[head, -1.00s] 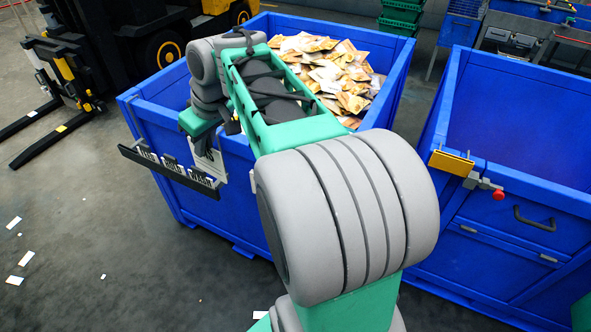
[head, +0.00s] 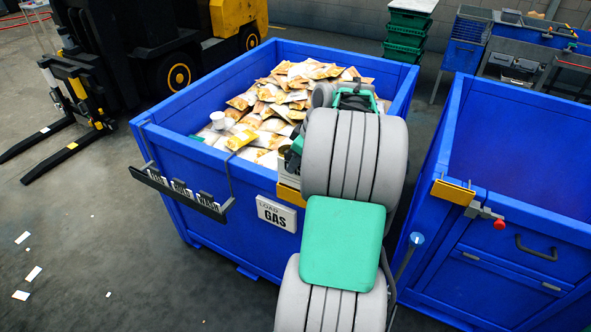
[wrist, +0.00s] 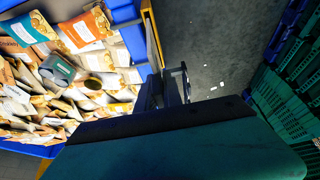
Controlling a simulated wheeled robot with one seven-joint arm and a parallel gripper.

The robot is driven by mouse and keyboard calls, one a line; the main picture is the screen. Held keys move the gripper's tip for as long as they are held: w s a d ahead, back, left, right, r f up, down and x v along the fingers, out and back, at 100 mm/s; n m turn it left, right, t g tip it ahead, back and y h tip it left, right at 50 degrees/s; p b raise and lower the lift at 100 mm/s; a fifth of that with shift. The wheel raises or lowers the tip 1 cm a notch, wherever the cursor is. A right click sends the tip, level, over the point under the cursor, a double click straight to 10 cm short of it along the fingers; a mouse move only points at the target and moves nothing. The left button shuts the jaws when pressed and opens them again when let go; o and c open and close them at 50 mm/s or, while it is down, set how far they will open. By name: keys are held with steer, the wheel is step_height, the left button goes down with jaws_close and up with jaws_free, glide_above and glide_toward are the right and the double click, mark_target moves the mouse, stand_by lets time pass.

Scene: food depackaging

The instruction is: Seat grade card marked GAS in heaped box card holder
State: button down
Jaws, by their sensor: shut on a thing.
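The white card marked GAS (head: 277,214), with smaller LOAD lettering above, is upright against the front wall of the heaped box (head: 220,200). A yellow piece (head: 288,194), apparently the card holder, shows just above its right end, partly behind my arm. I cannot tell whether the card sits in the holder or hangs in front of it. My gripper is hidden behind my arm in the head view. In the wrist view my gripper (wrist: 168,90) is shut, dark and seen from behind, beside the box rim. The card's face is not visible there.
A dark rack (head: 183,190) with several white cards hangs on the heaped box's front left. Packets (head: 270,110) fill that box. An empty blue box (head: 520,200) stands at right, with a similar yellow plate (head: 453,191). A forklift (head: 150,50) is at back left.

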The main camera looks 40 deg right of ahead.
mark_target(295, 187)
step_height(295, 187, down, 4)
steer(key=shift+s+r+p, duration=0.1)
steer(key=shift+r+p, duration=0.1)
steer(key=shift+p, duration=0.15)
steer(key=c, duration=1.7)
jaws_free()
steer(key=shift+a, duration=0.1)
steer(key=shift+o, duration=1)
steer(key=shift+r, duration=0.15)
steer(key=shift+r, duration=0.15)
